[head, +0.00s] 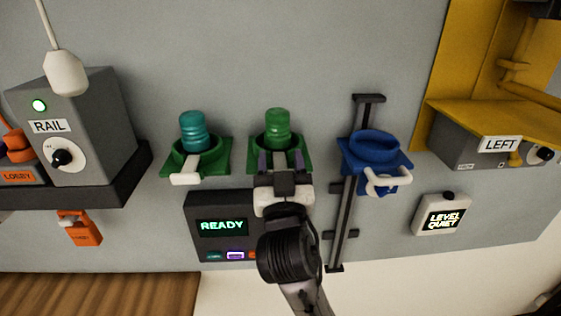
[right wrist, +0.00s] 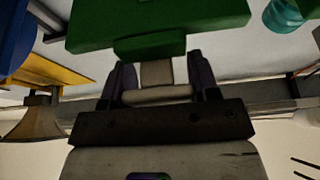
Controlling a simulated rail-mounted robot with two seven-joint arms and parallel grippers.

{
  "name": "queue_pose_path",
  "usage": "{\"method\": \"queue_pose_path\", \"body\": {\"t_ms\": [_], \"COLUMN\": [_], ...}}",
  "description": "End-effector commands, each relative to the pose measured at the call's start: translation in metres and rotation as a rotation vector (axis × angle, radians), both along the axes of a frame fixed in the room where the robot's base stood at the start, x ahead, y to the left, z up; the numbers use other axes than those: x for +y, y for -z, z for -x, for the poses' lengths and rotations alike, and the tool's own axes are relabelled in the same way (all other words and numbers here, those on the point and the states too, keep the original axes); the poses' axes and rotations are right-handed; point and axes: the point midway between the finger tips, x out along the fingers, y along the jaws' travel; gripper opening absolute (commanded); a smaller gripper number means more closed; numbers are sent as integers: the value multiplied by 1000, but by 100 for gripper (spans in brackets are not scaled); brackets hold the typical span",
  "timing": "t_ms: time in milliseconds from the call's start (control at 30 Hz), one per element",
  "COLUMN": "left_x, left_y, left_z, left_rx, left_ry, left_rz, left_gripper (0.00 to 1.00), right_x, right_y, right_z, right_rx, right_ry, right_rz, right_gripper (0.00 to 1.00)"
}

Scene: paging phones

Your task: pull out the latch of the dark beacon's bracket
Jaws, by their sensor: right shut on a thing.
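The green beacon (head: 277,124) stands upright in a green bracket (head: 254,152) at the middle of the grey panel. The teal beacon (head: 194,132) stands in a like bracket (head: 221,158) to its left, with its pale latch (head: 185,179) sticking out in front. Neither beacon clearly glows. My right gripper (head: 282,163) is at the front of the green beacon's bracket and hides its latch in the head view. In the right wrist view its fingers are shut on the pale latch (right wrist: 156,74), just below the green bracket (right wrist: 160,25). My left gripper is out of view.
An empty blue bracket (head: 372,145) with a white latch (head: 386,182) sits on a dark rail (head: 336,230) to the right. A yellow frame (head: 480,110) is at upper right, a RAIL box (head: 112,125) at left.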

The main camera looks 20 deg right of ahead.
Motion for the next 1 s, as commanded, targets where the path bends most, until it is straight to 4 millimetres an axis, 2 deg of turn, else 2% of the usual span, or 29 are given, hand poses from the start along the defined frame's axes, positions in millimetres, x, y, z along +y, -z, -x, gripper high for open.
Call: {"method": "queue_pose_path", "body": {"t_ms": [33,167,267,467,700,733,1000], "left_x": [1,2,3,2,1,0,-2], "left_y": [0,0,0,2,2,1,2], "left_z": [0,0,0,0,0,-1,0], "left_rx": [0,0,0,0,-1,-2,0], "left_ry": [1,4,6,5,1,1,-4], "left_rz": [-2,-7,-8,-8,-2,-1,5], "left_gripper": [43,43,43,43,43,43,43], "right_x": [0,0,1,6,7,7,7], "right_y": [0,0,0,0,-1,-1,-1], "right_z": [0,0,2,21,22,22,21], "right_rx": [0,0,0,-1,-4,-4,-2], "right_ry": [1,1,0,-2,-1,-1,-1], "right_rz": [0,0,-1,-4,1,1,0], "right_gripper": [24,12,12,12,12,58,81]}}
